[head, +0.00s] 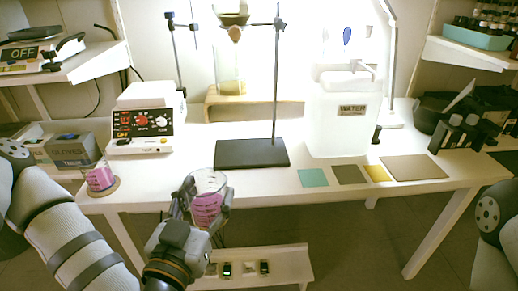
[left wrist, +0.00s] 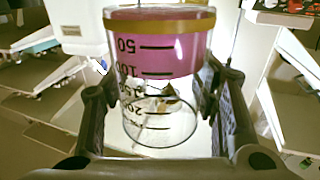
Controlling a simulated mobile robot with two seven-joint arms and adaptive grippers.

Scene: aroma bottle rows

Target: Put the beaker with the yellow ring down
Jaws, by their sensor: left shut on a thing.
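My left gripper (head: 204,194) is shut on a clear beaker (head: 207,209) that holds pink liquid. It is held in front of the table's front edge, apart from the tabletop. In the left wrist view, the beaker (left wrist: 160,60) has a yellow ring (left wrist: 158,25) around its liquid-filled end and black volume marks. The fingers of my left gripper (left wrist: 160,100) stand on both sides of it. My right gripper is out of view.
Another pink beaker (head: 100,177) stands on a round coaster at the table's left. Teal (head: 313,178), olive (head: 349,174), yellow (head: 377,173) and tan (head: 414,167) squares lie on the table (head: 290,200). A stand base (head: 250,153) sits behind. A low shelf (head: 285,265) is below.

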